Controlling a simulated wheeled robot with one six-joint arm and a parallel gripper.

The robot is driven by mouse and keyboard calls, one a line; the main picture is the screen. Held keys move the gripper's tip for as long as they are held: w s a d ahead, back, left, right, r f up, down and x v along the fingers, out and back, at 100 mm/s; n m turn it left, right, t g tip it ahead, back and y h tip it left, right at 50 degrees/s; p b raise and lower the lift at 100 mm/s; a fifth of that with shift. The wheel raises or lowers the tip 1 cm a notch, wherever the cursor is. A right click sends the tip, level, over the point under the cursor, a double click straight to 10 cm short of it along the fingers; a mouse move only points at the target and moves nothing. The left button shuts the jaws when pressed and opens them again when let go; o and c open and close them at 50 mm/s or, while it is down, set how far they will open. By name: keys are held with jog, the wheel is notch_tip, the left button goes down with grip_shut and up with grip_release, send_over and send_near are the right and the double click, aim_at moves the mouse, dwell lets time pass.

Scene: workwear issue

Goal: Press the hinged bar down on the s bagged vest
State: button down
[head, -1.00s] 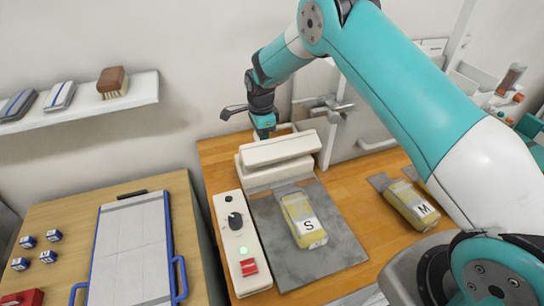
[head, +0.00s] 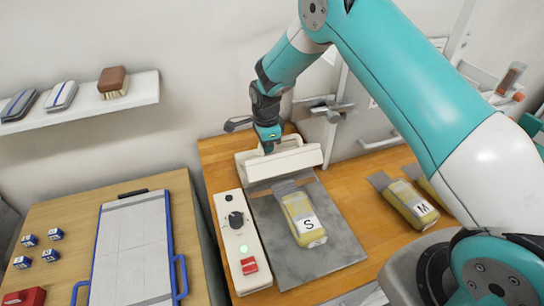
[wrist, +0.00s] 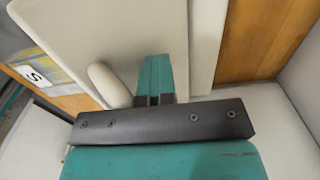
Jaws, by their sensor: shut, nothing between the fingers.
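The s bagged vest (head: 300,216), a yellow vest in clear wrap with a white S label, lies on the grey plate (head: 335,262) in front of the sealer. Its label also shows at the left of the wrist view (wrist: 35,76). The white hinged bar (head: 285,160) stands behind the bag, raised, with a handle along its top. My gripper (head: 268,149) is shut and empty at the bar's upper left, by the handle. In the wrist view its teal fingers (wrist: 155,78) are together over the bar's white surface (wrist: 160,30). I cannot tell whether they touch it.
A control strip (head: 240,240) with a knob, a lit green lamp and a red switch lies left of the plate. M-labelled bags (head: 410,204) lie to the right. A blue-framed board (head: 135,250) is on the left table, and a shelf (head: 140,97) is on the wall.

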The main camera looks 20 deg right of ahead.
jog(key=shift+s+f, duration=0.4)
jog(key=shift+f, duration=0.05)
jog(key=shift+s+r, duration=0.15)
jog(key=shift+s, duration=0.45)
jog(key=shift+f, duration=0.25)
jog(key=shift+f+b, duration=0.65)
jog(key=shift+f, duration=0.2)
jog(key=shift+r, duration=0.1)
notch_tip(320, 180, up, 16)
jog(key=p, duration=1)
